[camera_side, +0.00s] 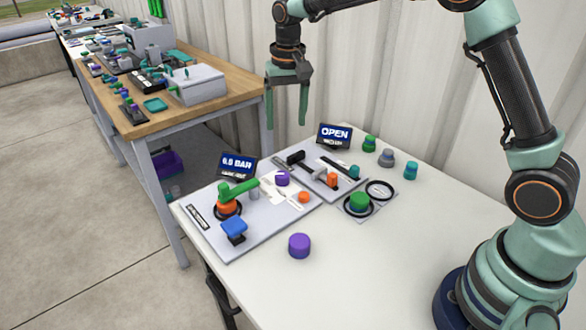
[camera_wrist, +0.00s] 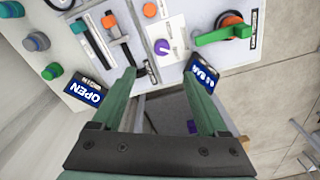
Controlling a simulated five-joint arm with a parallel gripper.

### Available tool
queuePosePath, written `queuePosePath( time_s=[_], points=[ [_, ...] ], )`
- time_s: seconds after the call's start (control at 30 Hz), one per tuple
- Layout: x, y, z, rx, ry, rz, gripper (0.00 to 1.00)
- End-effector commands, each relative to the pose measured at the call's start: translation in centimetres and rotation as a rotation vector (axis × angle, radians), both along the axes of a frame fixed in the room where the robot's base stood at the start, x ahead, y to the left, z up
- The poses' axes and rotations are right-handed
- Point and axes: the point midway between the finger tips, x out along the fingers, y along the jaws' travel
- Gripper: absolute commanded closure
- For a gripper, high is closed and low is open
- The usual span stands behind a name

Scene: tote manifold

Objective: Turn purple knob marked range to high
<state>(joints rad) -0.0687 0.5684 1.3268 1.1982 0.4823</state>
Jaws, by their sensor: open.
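The purple knob (camera_side: 282,179) sits on a white label plate on the grey panel, behind a small orange knob (camera_side: 303,197). In the wrist view the purple knob (camera_wrist: 162,47) shows a pale pointer mark, and its label text is too small to read. My gripper (camera_side: 287,112) hangs open and empty, fingers down, well above and behind the panel, apart from the knob. In the wrist view its green fingers (camera_wrist: 160,95) are spread, with the knob beyond their tips.
A green lever (camera_side: 238,190) and blue knob (camera_side: 234,226) stand left of the knob. A "6.0 BAR" display (camera_side: 237,166) and "OPEN" display (camera_side: 334,137) rise at the panels' back. A loose purple cylinder (camera_side: 299,246) stands in front.

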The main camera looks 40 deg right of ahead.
Motion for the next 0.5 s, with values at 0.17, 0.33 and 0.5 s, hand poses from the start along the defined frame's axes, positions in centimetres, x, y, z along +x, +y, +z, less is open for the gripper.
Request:
queuePosePath(
  time_s=[0.17,0.33,0.5],
  points=[
    [1.5,0.5,-3.1,-0.002,0.05,-0.042,0.24],
    [1.9,0.6,-4.2,-0.004,0.064,-0.058,0.24],
    [1.9,0.6,-5.9,-0.004,0.067,-0.058,0.24]
  ],
)
